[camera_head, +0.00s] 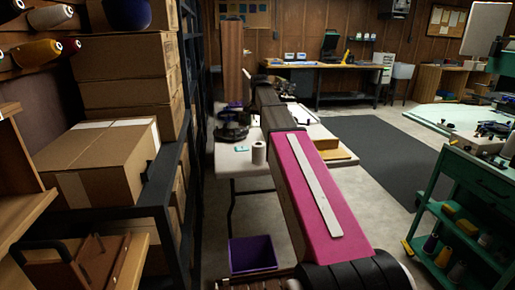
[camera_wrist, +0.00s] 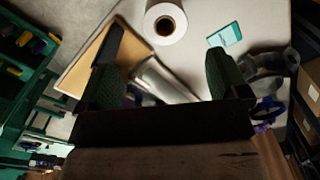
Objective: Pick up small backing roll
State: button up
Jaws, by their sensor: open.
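The small backing roll (camera_head: 259,153) is a white roll standing upright on the white table, left of my pink arm link in the head view. In the wrist view the roll (camera_wrist: 178,31) shows from above at the top, with a brown core and a dark hole. My gripper (camera_wrist: 165,68) is open, its two green-padded fingers wide apart. The roll lies beyond the fingertips, apart from them, and nothing is held. In the head view my gripper cannot be made out clearly.
A teal card-like item (camera_wrist: 225,35) lies right of the roll. A grey and purple object (camera_wrist: 268,75) is further right. A tan board (camera_wrist: 92,57) lies left, and a shiny clear item (camera_wrist: 165,80) shows between the fingers. A purple bin (camera_head: 252,254) stands on the floor.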

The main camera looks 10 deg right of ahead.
aim_at(259, 149)
jog(key=f, duration=0.5)
jog(key=w+f, duration=0.1)
jog(key=f, duration=0.8)
jog(key=shift+w+f, duration=0.15)
jog(key=shift+f, duration=0.15)
jog(key=c, duration=1)
